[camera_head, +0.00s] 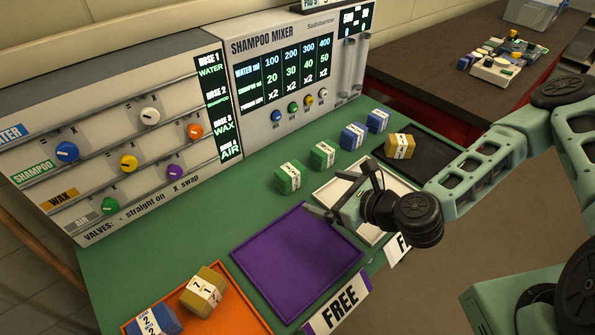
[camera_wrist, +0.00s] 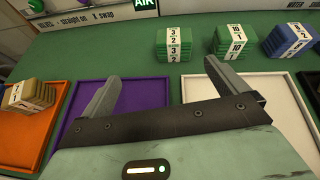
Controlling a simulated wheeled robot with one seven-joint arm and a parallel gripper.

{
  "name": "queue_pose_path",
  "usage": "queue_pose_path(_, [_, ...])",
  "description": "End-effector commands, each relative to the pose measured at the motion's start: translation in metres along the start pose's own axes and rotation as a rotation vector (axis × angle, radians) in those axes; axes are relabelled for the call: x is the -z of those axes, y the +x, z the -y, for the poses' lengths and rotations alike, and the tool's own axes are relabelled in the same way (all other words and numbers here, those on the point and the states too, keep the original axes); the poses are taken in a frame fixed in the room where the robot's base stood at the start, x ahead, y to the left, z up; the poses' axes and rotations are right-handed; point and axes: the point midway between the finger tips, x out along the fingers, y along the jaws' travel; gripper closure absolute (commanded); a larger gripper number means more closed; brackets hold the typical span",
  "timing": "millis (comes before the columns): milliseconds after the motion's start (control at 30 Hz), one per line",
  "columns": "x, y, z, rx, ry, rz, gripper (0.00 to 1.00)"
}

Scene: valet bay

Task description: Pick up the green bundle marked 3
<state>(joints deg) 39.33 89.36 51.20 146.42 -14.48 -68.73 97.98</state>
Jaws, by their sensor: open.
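The green bundle marked 3 (camera_head: 287,178) stands on the green bench behind the trays, the left one of two green bundles. In the wrist view the same bundle (camera_wrist: 174,43) sits ahead of my fingertips, with a white band; I read a 3 and a 2 on it. My gripper (camera_head: 345,190) is open and empty over the purple and white trays, short of the bundle and not touching it. In the wrist view its spread fingers (camera_wrist: 162,72) point towards the bundle.
A green bundle marked 10 (camera_wrist: 231,41) stands close to the right, then blue bundles (camera_head: 353,136). The purple tray (camera_head: 298,248) and white tray (camera_head: 390,190) look empty. The orange tray (camera_head: 235,290) holds blue and tan bundles; a tan bundle (camera_head: 400,146) sits at the black tray. The mixer panel (camera_head: 285,75) rises behind.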

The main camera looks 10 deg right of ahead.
Motion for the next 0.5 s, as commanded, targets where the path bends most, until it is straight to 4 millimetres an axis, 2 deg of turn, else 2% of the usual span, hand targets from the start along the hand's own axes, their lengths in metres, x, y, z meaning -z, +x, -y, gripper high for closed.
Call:
queue_pose_path(133, [0.0,0.0,0.013,0.073,0.128,0.026,0.02])
queue_pose_path(500, [0.006,0.022,0.017,0.083,0.14,0.033,0.02])
